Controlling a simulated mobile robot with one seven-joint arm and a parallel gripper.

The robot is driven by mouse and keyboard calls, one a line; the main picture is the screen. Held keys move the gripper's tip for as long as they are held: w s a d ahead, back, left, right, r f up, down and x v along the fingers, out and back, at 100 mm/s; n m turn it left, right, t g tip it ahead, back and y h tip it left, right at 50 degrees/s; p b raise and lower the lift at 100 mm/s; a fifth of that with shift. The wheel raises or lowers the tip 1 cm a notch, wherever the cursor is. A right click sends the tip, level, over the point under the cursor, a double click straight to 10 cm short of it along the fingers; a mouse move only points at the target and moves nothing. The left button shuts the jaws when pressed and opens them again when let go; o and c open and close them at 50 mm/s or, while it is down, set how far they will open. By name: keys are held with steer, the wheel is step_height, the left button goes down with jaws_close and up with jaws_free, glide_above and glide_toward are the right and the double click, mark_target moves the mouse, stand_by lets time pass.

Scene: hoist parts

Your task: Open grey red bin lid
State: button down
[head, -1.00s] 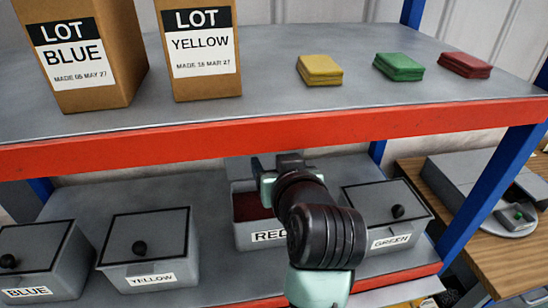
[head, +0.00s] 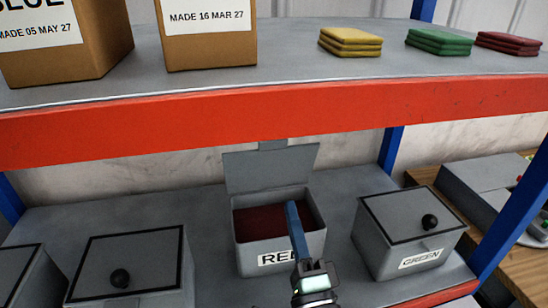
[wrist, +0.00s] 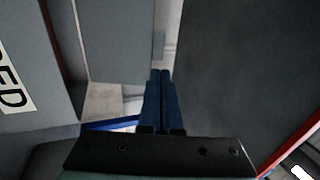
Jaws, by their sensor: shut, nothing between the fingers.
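The grey bin labelled RED (head: 263,259) stands on the lower shelf with its lid (head: 270,168) raised, roughly upright at its back edge. The dark red inside of the bin (head: 258,222) shows. My gripper (head: 291,206) is in front of the bin's right side in the head view, its blue fingers together and empty. In the wrist view the shut fingers (wrist: 160,74) point forward, with the RED label (wrist: 14,90) at the left edge. I cannot tell whether the fingers touch the bin.
The closed GREEN bin (head: 405,262) stands to the right, and a closed black-knobbed bin (head: 140,286) to the left. The orange-edged upper shelf (head: 270,117) passes overhead, carrying cartons (head: 205,35) and coloured stacks. A blue post (head: 512,215) stands at the right.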

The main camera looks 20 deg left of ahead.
mark_target(272, 144)
steer(key=p+x, duration=0.3)
steer(key=x, duration=1)
steer(key=shift+s, duration=0.1)
steer(key=r+p, duration=0.1)
steer(key=p, duration=0.1)
steer(key=w+p, duration=0.1)
steer(key=p, duration=0.1)
steer(key=shift+a+r+g, duration=0.3)
steer(key=shift+a+r, duration=0.05)
steer(key=w+p, duration=0.1)
steer(key=p, duration=0.2)
steer(key=w+a+r+g+h+p, duration=0.1)
steer(key=p, duration=0.2)
steer(key=shift+w+a, duration=0.1)
steer(key=shift+a, duration=0.15)
steer(key=shift+w+a+f+g+h, duration=0.15)
steer(key=shift+w+a+g, duration=0.1)
steer(key=shift+w, duration=0.2)
steer(key=shift+w+a+f+g+h, duration=0.2)
steer(key=shift+w+a, duration=0.1)
steer(key=shift+w, duration=0.1)
steer(key=shift+w+a+r+b, duration=0.2)
steer(key=shift+w+b, duration=0.2)
steer(key=shift+s, duration=0.1)
